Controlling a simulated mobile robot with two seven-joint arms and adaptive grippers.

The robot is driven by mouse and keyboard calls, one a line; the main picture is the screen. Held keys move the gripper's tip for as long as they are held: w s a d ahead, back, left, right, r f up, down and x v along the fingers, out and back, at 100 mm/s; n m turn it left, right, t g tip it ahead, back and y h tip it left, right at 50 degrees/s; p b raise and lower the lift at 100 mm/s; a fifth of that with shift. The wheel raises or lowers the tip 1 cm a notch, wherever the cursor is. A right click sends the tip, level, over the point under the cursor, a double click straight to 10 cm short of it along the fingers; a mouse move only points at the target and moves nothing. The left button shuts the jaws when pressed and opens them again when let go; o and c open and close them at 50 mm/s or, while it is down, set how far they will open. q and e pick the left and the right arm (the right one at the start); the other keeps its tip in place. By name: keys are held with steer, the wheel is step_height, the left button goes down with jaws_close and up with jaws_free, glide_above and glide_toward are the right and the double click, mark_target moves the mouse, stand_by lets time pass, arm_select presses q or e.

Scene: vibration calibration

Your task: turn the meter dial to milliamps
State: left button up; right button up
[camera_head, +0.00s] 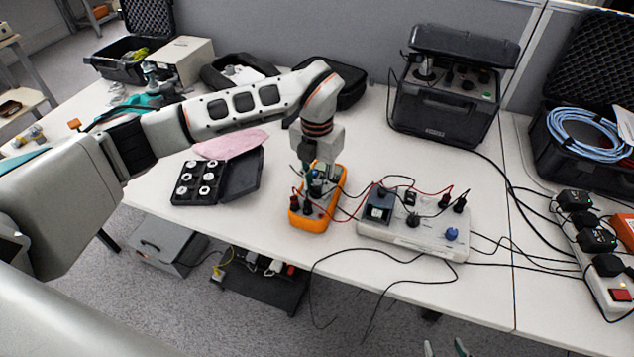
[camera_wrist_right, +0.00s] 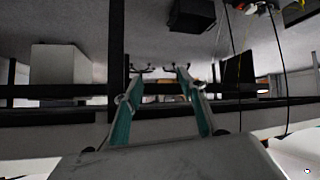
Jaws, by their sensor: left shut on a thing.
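The meter (camera_head: 310,222), with an orange case, lies on the white table near the middle of the head view. Red and black leads plug into its near end. My left gripper (camera_head: 317,181) reaches down over the meter and is shut at its dial. The fingers hide most of the dial, so its setting cannot be read. My right gripper (camera_wrist_right: 160,70) is open and empty in the right wrist view, its teal-padded fingers apart below the table. Its fingertips also show at the bottom edge of the head view (camera_head: 445,349).
A grey-white device with knobs (camera_head: 415,236) stands right of the meter, joined by leads. A black case of white rings (camera_head: 199,182) lies left. A dark instrument case (camera_head: 445,115) stands behind. A power strip (camera_head: 598,262) lies at right. Cables hang over the front edge.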

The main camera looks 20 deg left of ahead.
arm_select(q)
steer(key=shift+r, duration=0.1)
steer(key=shift+r+m+p, duration=0.1)
steer(key=shift+m+p, duration=0.4)
steer(key=shift+m, duration=0.1)
steer(key=shift+m+p, duration=0.7)
steer(key=shift+m, duration=0.4)
steer(key=shift+m+p, duration=0.3)
steer(key=shift+m, duration=0.5)
steer(key=shift+m+p, duration=0.35)
steer(key=shift+m, duration=1.15)
steer(key=o, duration=1.1)
steer(key=shift+f, duration=0.2)
